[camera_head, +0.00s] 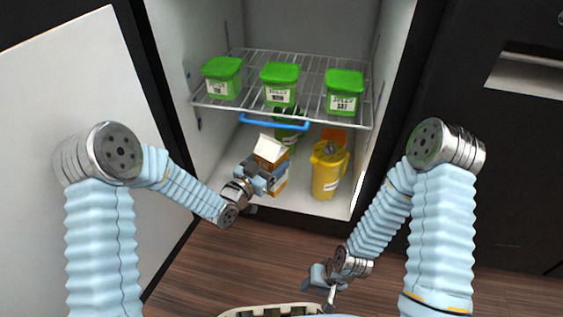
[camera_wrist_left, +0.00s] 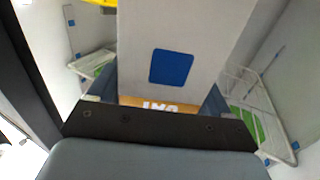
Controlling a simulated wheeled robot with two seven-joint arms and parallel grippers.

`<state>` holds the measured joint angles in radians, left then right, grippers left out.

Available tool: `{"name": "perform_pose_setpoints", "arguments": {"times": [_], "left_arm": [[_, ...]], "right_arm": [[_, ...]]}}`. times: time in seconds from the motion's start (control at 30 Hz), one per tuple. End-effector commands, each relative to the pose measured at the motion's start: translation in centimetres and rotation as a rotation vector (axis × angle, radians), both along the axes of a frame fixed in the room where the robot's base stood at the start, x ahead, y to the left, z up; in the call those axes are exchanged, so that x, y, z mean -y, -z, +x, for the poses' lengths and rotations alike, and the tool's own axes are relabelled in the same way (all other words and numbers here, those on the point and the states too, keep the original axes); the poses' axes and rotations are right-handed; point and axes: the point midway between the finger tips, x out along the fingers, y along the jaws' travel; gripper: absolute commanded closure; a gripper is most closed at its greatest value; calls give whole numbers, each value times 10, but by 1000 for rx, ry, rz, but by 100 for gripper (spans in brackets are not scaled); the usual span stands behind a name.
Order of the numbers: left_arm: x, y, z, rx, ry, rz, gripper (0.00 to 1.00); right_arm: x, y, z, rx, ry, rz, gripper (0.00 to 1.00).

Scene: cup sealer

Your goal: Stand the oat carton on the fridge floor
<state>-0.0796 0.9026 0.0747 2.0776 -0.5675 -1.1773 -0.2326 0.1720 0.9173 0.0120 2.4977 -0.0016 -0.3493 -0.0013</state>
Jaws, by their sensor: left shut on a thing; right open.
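The oat carton (camera_head: 270,149) has a white gabled top and an orange and white body. It stands roughly upright, with a slight tilt, inside the open fridge below the wire shelf. My left gripper (camera_head: 262,173) is shut on the carton's body. In the left wrist view the pale carton (camera_wrist_left: 205,35) fills the middle, with a blue square and an orange band with white letters. The fridge floor (camera_head: 293,201) is white; I cannot tell whether the carton's base touches it. My right gripper (camera_head: 327,280) is open and empty, low in front of the fridge.
A yellow pitcher (camera_head: 326,178) stands right of the carton, with an orange thing (camera_head: 335,136) behind it. A green container (camera_head: 286,136) is behind the carton. The wire shelf (camera_head: 312,81) above holds green tubs (camera_head: 280,85) and has a blue bar (camera_head: 274,123) below its front. The fridge door (camera_head: 65,100) is open at left.

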Motion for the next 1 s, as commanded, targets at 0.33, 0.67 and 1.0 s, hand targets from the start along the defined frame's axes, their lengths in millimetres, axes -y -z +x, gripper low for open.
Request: {"name": "perform_pose_setpoints", "arguments": {"times": [0.33,0.67,1.0], "left_arm": [[-12,34,74,8,-1,-3,99],[-20,83,122,6,0,-2,99],[-22,106,134,4,0,-2,99]], "right_arm": [[0,13,0,2,2,0,57],[0,28,1,6,4,-1,57],[1,35,2,7,5,-2,57]]}}
